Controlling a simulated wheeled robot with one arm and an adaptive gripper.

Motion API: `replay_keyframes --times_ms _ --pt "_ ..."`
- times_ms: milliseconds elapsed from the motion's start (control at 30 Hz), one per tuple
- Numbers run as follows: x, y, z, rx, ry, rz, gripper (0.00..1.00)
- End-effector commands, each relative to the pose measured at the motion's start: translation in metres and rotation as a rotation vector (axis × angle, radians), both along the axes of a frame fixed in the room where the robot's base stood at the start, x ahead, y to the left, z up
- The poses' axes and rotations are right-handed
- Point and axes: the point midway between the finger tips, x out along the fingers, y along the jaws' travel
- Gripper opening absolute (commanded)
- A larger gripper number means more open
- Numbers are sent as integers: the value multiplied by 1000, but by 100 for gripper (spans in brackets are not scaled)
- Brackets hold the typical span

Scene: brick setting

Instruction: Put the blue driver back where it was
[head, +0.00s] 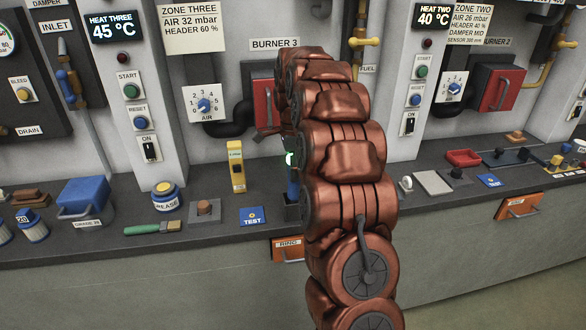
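A narrow blue upright piece (293,183), which may be the blue driver, shows just left of my arm. Its lower end meets a small dark block (292,212) on the counter; I cannot tell whether it stands in it.
On the dark counter (185,232) are a yellow tester (236,165), a blue TEST card (252,216), a brown-topped block (205,210), a grease tin (165,196), a green brush (152,228) and a blue box (84,200). A red burner door (263,103) is behind my arm.

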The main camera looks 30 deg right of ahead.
Motion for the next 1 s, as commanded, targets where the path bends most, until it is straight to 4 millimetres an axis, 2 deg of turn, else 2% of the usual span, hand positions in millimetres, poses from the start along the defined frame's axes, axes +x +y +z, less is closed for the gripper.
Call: replay_keyframes --times_ms 33,200,633,1000 --pt "0 0 0 0 0 0 48" --pt "0 0 0 0 0 0 64" --pt "1 0 6 -1 -2 0 64" --pt "2 -1 45 -2 -5 -1 64"
